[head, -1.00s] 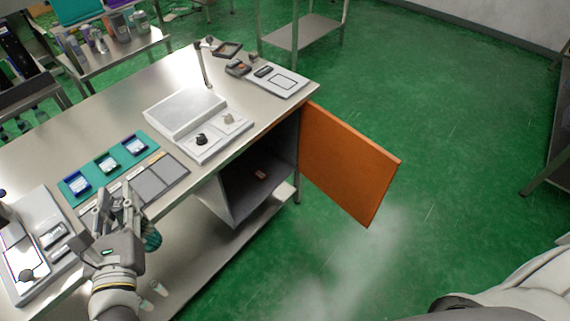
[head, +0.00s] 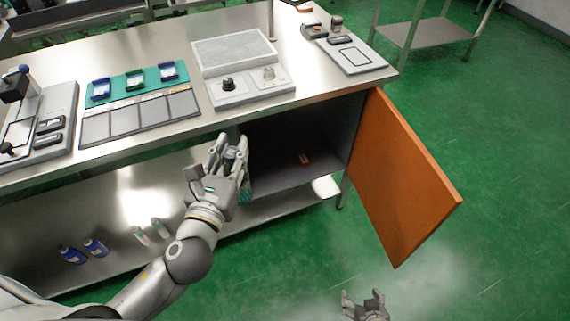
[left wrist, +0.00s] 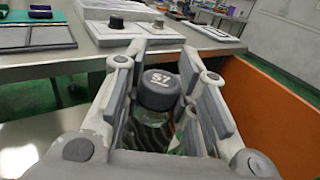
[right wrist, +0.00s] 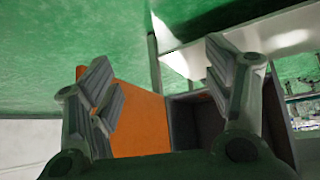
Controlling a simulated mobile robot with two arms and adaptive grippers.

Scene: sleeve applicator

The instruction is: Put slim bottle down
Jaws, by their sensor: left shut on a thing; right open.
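My left gripper (head: 229,146) is shut on the slim bottle, just outside the cabinet opening and below the table's front edge. In the left wrist view the bottle shows a dark round cap (left wrist: 159,90) marked "S7", between the fingers, with a clear body below it. In the head view the gripper hides most of the bottle; a teal patterned part (head: 245,190) shows beside the fingers. My right gripper (head: 363,300) is open and empty, low over the floor in front of the orange door; its spread fingers also show in the right wrist view (right wrist: 165,95).
The open cabinet (head: 285,172) holds a small red item (head: 305,159); its floor is otherwise mostly clear. Its orange door (head: 400,180) stands open on the right. Blue bottles (head: 72,254) and small pale bottles (head: 140,235) are on the lower shelf (head: 115,215). Trays and devices occupy the tabletop.

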